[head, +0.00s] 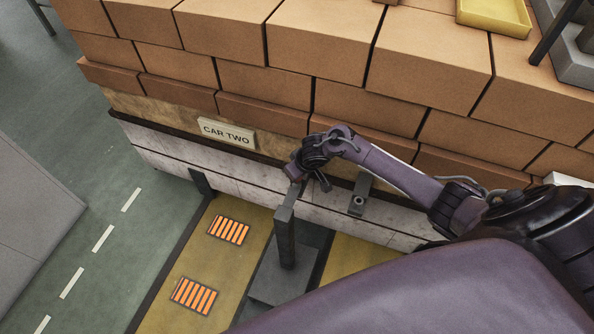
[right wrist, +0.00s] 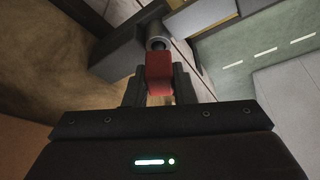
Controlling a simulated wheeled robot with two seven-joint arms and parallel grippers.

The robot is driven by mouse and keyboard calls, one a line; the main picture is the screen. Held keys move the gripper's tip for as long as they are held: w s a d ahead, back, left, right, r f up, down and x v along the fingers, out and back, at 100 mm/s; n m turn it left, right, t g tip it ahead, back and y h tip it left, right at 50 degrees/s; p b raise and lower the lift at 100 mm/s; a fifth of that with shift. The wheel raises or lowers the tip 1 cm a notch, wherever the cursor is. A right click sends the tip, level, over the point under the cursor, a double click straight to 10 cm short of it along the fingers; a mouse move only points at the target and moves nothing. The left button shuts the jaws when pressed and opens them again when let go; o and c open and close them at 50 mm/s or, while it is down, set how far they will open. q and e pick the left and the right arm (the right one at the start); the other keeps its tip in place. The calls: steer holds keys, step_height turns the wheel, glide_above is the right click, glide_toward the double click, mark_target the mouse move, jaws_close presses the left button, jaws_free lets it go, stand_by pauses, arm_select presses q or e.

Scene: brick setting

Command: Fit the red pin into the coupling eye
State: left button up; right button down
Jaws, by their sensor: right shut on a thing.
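My right gripper (head: 309,177) is by the top of a dark upright post (head: 286,235), in front of the white side of the car. In the right wrist view its fingers (right wrist: 158,84) are shut on the red pin (right wrist: 158,66). Just beyond the red part is a round grey metal piece (right wrist: 157,43) beside a dark block (right wrist: 122,50); I cannot tell whether it is the pin's shaft or an eye. The pin is hidden in the head view. A grey bracket with a round hole (head: 358,202), possibly the coupling eye, sticks out from the car side. My left gripper is not in view.
The car carries stacked bricks and a "CAR TWO" sign (head: 227,132). The post stands on a dark base plate (head: 276,281) beside yellow floor panels (head: 208,263) with orange grilles. Green floor with white dashes lies open to the left. A yellow tray (head: 495,14) sits on the bricks.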

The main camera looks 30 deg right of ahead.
steer(key=shift+f+b, duration=0.55)
steer(key=shift+f, duration=0.45)
steer(key=c, duration=0.7)
jaws_free()
steer(key=shift+r, duration=0.1)
step_height(320, 180, up, 6)
steer(key=p, duration=0.7)
